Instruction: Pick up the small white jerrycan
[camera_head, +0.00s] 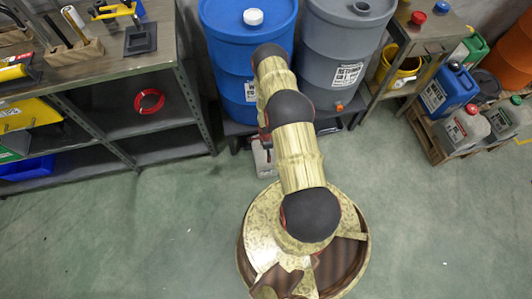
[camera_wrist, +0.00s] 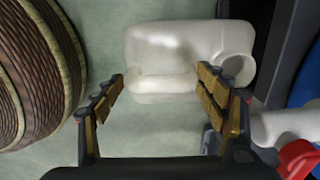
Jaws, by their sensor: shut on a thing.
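The small white jerrycan (camera_wrist: 175,42) fills the upper middle of the wrist view. My gripper (camera_wrist: 160,80) is shut on it, with one finger at each side of its near part. In the head view the white jerrycan (camera_head: 263,162) shows only in part, on the floor side of my arm in front of the barrels. My arm hides the rest of it and most of my gripper there. I cannot tell whether the jerrycan touches the floor.
A blue barrel (camera_head: 235,45) and a grey barrel (camera_head: 335,60) stand behind on a low dark base. A white part with a red cap (camera_wrist: 297,158) lies right of my gripper. A metal shelf (camera_head: 150,140) stands left. Floor at right (camera_head: 440,220) is clear.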

